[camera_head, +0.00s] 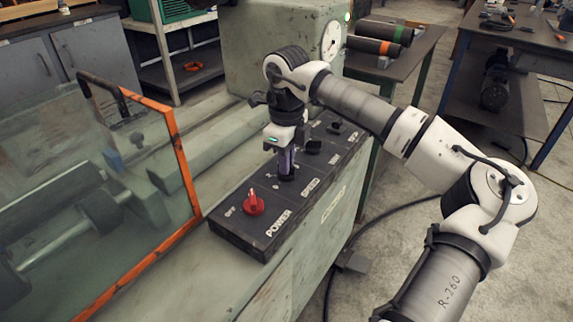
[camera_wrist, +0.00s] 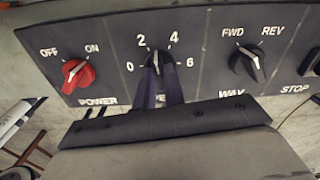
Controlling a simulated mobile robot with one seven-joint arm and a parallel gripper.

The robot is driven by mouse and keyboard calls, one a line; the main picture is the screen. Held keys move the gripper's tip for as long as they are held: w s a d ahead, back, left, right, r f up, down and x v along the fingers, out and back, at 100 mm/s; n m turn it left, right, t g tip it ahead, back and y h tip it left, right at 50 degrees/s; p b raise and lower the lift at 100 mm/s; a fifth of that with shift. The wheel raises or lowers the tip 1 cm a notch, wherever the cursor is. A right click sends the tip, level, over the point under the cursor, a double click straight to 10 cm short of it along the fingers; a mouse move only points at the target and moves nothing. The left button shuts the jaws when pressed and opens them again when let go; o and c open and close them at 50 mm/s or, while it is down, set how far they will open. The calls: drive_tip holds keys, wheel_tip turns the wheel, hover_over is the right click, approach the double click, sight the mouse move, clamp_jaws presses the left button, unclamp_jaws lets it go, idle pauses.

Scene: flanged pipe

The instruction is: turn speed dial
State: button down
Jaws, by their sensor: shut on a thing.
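The black speed dial (camera_wrist: 154,58) sits on the dark control panel, inside a scale marked 0, 2, 4, 6. My gripper (camera_wrist: 160,80) points at the panel with its two fingers on this dial, shut on it. The fingers cover the dial's lower part and most of the SPEED label. I cannot tell exactly where its pointer stands. In the head view my gripper (camera_head: 286,165) comes down from above onto the control panel (camera_head: 222,226), and the dial is mostly hidden beneath it.
The red power knob (camera_head: 253,203) is left of the dial; it also shows in the wrist view (camera_wrist: 77,73). The black FWD/REV knob (camera_wrist: 247,62) is to the right, with a stop control (camera_wrist: 312,62) beyond. An orange-framed clear guard (camera_head: 184,170) stands left of the panel.

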drive_tip(key=m+b, duration=0.1)
drive_tip(key=m, duration=0.2)
drive_tip(key=shift+m, duration=0.4)
drive_tip(key=shift+m+b, duration=0.65)
drive_tip(key=shift+m, duration=1.15)
drive_tip(key=c, duration=1.5)
unclamp_jaws()
wheel_tip(320, 180, up, 14)
drive_tip(key=shift+f+p, duration=0.1)
drive_tip(key=shift+p, duration=0.25)
